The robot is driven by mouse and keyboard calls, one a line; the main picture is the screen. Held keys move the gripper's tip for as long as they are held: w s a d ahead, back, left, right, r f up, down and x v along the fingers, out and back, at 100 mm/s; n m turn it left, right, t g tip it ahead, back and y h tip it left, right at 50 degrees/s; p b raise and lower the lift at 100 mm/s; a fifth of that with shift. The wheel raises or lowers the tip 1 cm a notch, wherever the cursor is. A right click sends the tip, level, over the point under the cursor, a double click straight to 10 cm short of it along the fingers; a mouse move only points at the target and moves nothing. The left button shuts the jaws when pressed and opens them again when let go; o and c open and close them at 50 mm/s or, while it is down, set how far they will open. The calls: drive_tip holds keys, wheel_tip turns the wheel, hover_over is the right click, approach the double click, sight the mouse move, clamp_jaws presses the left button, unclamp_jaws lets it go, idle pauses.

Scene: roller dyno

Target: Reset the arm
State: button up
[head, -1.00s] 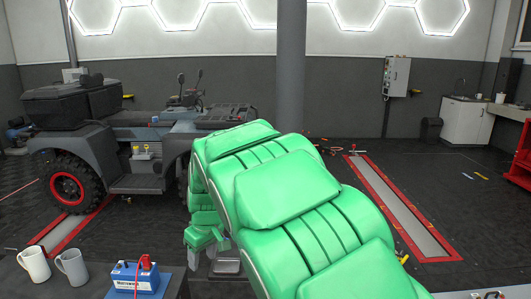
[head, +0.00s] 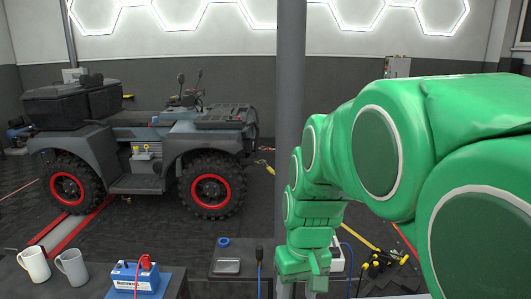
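My green arm fills the right side of the head view. It comes in from the right edge and bends down near the middle. Its end with my gripper (head: 304,275) points down in front of the low dark table near the bottom centre. The fingers are small and partly hidden by the arm's end, so I cannot tell whether they are apart. I see nothing clearly held.
A grey quad bike (head: 150,150) with red-rimmed wheels stands at the left. Two mugs (head: 72,266) and a blue battery-like box (head: 136,278) stand on the near-left table. A grey pillar (head: 290,90) rises behind my arm. Tools lie right of my gripper.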

drive_tip(key=s+d+f+m, duration=0.1)
drive_tip(key=s+d, duration=0.3)
drive_tip(key=s, duration=0.5)
drive_tip(key=s+d+f+m+g, duration=0.1)
drive_tip(key=s+d, duration=0.3)
drive_tip(key=s, duration=0.6)
drive_tip(key=shift+s+d+f+m+g+h, duration=0.15)
drive_tip(key=shift+d+f+m+g+h, duration=0.2)
drive_tip(key=shift+m, duration=0.35)
